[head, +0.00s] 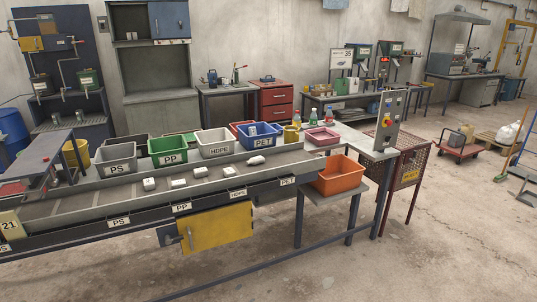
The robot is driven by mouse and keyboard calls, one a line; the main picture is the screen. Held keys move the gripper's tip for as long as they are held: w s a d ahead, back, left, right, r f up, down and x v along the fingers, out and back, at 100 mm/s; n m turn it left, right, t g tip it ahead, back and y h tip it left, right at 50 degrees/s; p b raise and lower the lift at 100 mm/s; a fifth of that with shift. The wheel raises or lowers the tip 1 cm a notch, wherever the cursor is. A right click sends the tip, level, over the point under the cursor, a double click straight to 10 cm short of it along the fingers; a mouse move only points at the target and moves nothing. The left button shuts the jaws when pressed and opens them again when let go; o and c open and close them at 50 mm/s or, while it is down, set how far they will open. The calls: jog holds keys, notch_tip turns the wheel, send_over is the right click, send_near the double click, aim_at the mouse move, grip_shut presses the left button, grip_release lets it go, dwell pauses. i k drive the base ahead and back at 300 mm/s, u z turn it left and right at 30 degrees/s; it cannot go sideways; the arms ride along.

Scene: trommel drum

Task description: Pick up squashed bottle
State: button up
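Several small whitish items lie spaced along the grey conveyor belt (105,200). The rightmost, a rounded, flattened, elongated white item (256,160), looks most like a squashed bottle, but it is too small to be sure. The others are a pale block-like item (149,184), a low pale item (178,184) and a white item (200,174). Two upright bottles with coloured caps, one on the left (308,116) and one on the right (327,116), stand behind the right end of the belt. My gripper is not in view.
Labelled bins line the belt's far side: grey PS (116,158), green PP (168,151), white HDPE (214,143) and blue PET (261,137). An orange crate (340,177) sits low at the right end, near a control panel (388,118). The front floor is clear.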

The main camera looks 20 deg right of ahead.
aim_at(258, 159)
jog(key=z, duration=0.35)
jog(key=i, duration=1.35)
jog(key=u, duration=0.1)
